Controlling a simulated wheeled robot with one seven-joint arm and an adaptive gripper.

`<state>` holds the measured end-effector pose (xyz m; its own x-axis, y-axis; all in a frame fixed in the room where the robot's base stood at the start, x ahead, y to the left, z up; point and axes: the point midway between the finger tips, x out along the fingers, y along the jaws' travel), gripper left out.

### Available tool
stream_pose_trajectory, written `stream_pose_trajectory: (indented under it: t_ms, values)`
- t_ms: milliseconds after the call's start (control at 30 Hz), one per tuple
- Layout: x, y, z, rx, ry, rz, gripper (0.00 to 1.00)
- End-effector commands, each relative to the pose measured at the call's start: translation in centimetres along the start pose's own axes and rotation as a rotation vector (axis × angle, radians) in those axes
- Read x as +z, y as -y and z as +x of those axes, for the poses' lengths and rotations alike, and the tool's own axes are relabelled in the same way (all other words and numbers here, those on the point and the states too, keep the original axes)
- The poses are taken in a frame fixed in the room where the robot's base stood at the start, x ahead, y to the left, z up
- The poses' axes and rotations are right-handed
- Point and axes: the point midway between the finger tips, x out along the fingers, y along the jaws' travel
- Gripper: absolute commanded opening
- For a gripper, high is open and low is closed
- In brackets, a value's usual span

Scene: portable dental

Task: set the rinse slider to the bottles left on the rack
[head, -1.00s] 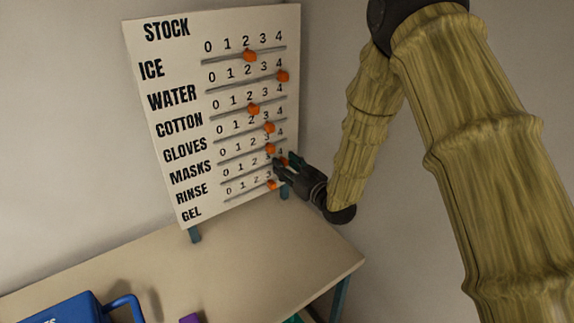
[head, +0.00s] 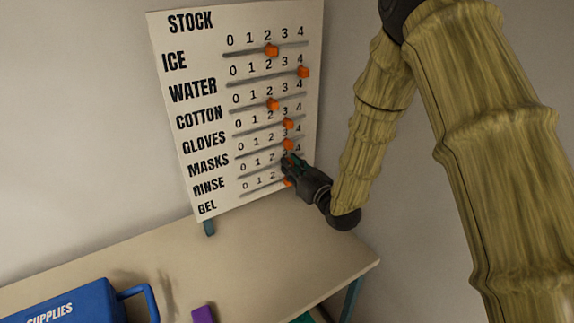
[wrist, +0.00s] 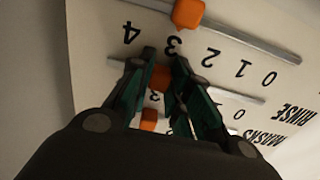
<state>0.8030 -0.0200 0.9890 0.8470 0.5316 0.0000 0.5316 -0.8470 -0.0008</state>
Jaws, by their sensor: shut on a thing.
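The white stock board (head: 183,130) leans on a table, with slider rows from ice down to gel. The rinse row is second from the bottom. My gripper (head: 290,160) reaches in from the right and is shut on the rinse slider's orange knob. In the wrist view, where the board appears upside down, the rinse knob (wrist: 160,76) sits between my fingertips, at about 3. The fingers hide part of its track. The gel knob (wrist: 188,13) is close by, also near 3. The masks knob (wrist: 149,120) shows between the fingers. I see no rack or bottles.
The table (head: 240,245) is mostly bare in front of the board. A blue supplies box (head: 75,303) with a handle stands at the front left. A purple object (head: 203,314) lies at the front edge.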

Motion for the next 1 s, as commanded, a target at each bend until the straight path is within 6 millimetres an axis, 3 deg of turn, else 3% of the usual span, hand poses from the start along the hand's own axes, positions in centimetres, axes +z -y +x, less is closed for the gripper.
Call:
stream_pose_trajectory:
  t_ms: [300, 333, 433, 800, 1000]
  values:
    - [-0.1, -0.3, -0.5, 0.012, -0.001, -0.001, 0.00]
    - [-0.1, -0.3, -0.5, 0.012, -0.001, -0.001, 0.23]
    - [-0.1, -0.3, -0.5, 0.012, -0.001, -0.001, 0.41]
    - [0.0, -0.3, -0.8, 0.012, 0.000, -0.001, 0.41]
    - [0.0, -0.3, -2.9, 0.013, 0.001, -0.001, 0.41]
